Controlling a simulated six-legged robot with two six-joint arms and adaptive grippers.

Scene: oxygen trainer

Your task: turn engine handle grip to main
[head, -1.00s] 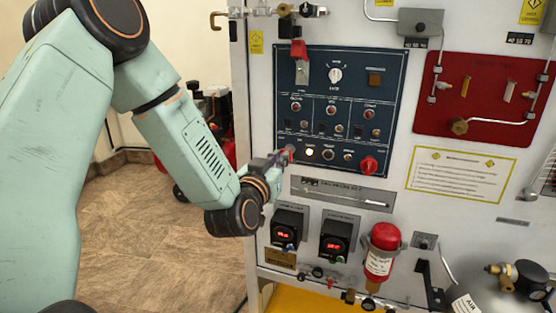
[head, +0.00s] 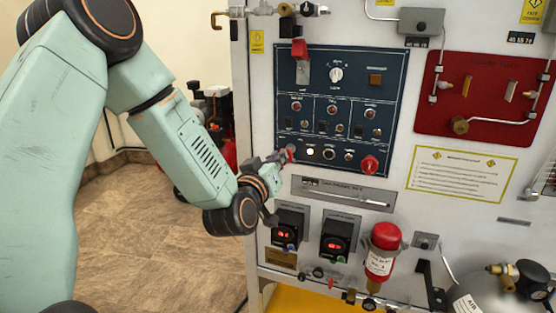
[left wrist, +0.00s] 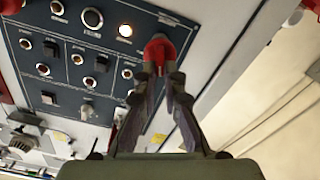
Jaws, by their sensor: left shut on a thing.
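A red handle grip (head: 290,151) sits at the lower left edge of the dark blue control panel (head: 350,85). My left gripper (head: 282,157) reaches it from the left and is shut on it. In the left wrist view, the two fingers (left wrist: 160,72) close on the red grip (left wrist: 158,44) from both sides, and its upper part shows beyond the tips. The finger pads hide part of the grip. I cannot read the lettering around it, so its marked position is unclear. My right gripper is not in view.
A lit white lamp (head: 309,152) is close right of the red grip. Another red knob (head: 369,165) is at the panel's lower right. Small box gauges (head: 337,240) and a red bottle (head: 381,250) are below.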

